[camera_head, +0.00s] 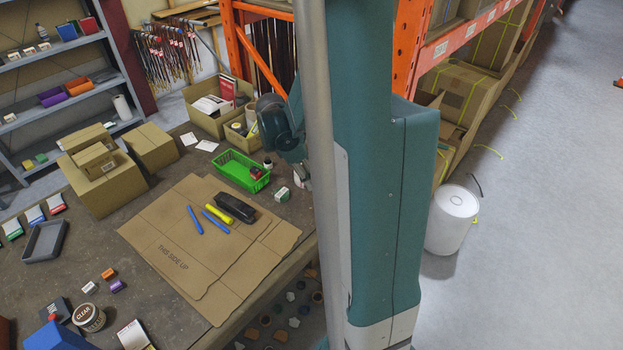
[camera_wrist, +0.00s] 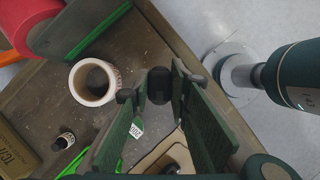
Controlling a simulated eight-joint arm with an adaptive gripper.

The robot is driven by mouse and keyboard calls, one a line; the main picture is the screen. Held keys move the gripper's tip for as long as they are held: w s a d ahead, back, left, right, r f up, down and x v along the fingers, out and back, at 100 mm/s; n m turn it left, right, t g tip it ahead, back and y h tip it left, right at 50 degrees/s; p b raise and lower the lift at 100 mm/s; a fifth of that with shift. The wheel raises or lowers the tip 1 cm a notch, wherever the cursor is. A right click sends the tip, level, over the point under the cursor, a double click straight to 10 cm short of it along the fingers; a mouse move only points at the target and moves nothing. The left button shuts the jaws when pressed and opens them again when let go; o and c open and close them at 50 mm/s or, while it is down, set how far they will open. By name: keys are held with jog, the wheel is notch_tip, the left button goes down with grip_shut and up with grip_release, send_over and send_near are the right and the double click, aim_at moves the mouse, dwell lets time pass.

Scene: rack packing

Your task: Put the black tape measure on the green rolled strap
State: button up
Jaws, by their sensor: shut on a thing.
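In the wrist view my gripper (camera_wrist: 159,88) is closed with its two green-padded fingers on a small black rounded thing, which I take to be the black tape measure (camera_wrist: 158,86). It is held above the worktable, near the table's edge; its height is hard to judge. In the head view the gripper end is mostly hidden behind my column. I cannot pick out the green rolled strap for sure in either view. A small green-and-white box (camera_wrist: 137,128) lies below the fingers; it also shows in the head view (camera_head: 281,195).
A green basket (camera_head: 227,181) with small items stands beside the box. A white-and-brown tape roll (camera_wrist: 74,84) and a dark bottle (camera_wrist: 64,141) are on the table. Flat cardboard (camera_head: 165,240) bears markers and a black case (camera_head: 235,208). Open cartons (camera_head: 205,120) stand behind.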

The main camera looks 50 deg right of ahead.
jog(key=shift+w, duration=0.1)
jog(key=w+a+r+n+t+p, duration=0.1)
jog(key=w+a+n+p, duration=0.1)
jog(key=w+n, duration=0.2)
jog(key=w+a+r+n+t+h+p, duration=0.1)
jog(key=w+a+r+n, duration=0.1)
jog(key=w+n, duration=0.2)
jog(key=w, duration=0.3)
jog(key=shift+w+t+p, duration=0.4)
jog(key=shift+f, duration=0.15)
send_over(282, 193)
jog(key=shift+w+f+b, duration=0.1)
jog(key=shift+f+b, duration=0.35)
jog(key=shift+f, duration=2.4)
jog(key=shift+f+b, duration=0.35)
jog(key=shift+f, duration=1.7)
jog(key=shift+f, duration=0.15)
